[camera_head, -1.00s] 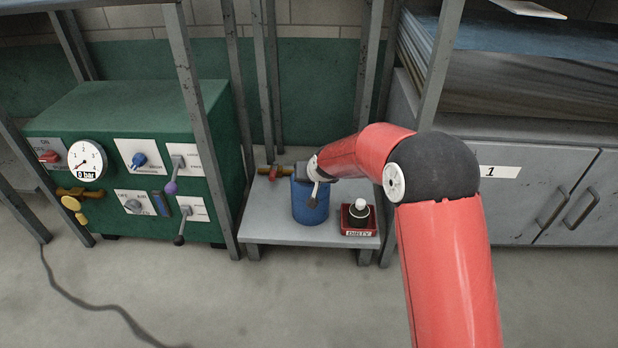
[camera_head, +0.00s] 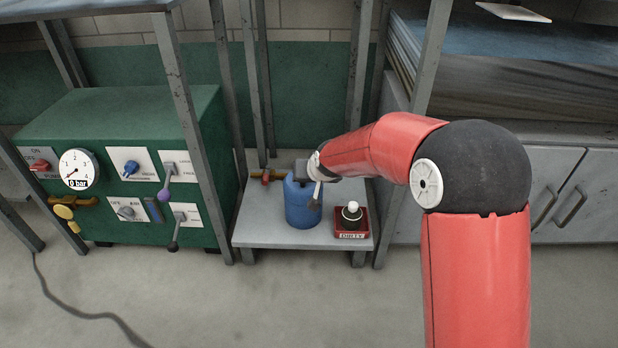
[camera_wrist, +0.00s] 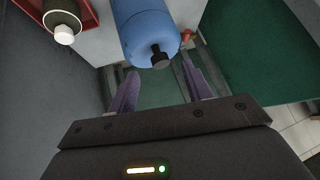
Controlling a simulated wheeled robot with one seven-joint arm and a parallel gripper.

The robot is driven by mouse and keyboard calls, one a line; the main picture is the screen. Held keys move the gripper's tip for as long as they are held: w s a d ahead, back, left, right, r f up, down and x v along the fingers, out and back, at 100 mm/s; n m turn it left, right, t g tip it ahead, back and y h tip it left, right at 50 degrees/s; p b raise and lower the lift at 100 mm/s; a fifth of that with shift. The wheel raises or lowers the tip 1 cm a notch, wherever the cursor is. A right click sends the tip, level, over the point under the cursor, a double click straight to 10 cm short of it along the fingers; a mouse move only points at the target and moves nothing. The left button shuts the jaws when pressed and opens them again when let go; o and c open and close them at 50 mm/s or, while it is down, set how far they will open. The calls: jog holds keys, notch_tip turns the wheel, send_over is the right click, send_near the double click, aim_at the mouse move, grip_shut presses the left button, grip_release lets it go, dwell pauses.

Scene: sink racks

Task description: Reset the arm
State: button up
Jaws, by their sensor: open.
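My red arm reaches from the lower right to my gripper (camera_head: 316,193), which shows small over the low grey shelf (camera_head: 262,232) in the head view. In the wrist view my gripper (camera_wrist: 162,88) has two purple fingers spread wide with nothing between them. A blue canister (camera_head: 302,212) stands on the shelf, overlapped by the gripper in the head view. In the wrist view the canister (camera_wrist: 140,28) with its black cap is beyond the fingertips; the exact gap cannot be told.
A red box (camera_head: 350,224) labelled "DIRTY" holds a dark, white-topped item right of the canister. A green control panel (camera_head: 120,105) with gauge and levers stands left. Grey posts (camera_head: 190,120) frame the shelf. Grey cabinets (camera_head: 565,190) stand right. The front floor is largely clear.

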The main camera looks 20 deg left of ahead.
jog(key=s+d+r+m+h, duration=0.1)
jog(key=s+d+r, duration=0.5)
jog(key=d, duration=0.4)
jog(key=s+d+r+m+h, duration=0.1)
jog(key=s+d+r+h, duration=0.1)
jog(key=s+d+r, duration=0.65)
jog(key=s+d+m+h+p, duration=0.1)
jog(key=s+d+m+h, duration=0.1)
jog(key=s+d, duration=1.45)
notch_tip(320, 180, up, 11)
jog(key=p, duration=1.1)
jog(key=shift+s+a+r+g, duration=0.2)
jog(key=shift+s+a+g, duration=0.05)
jog(key=shift+g, duration=0.15)
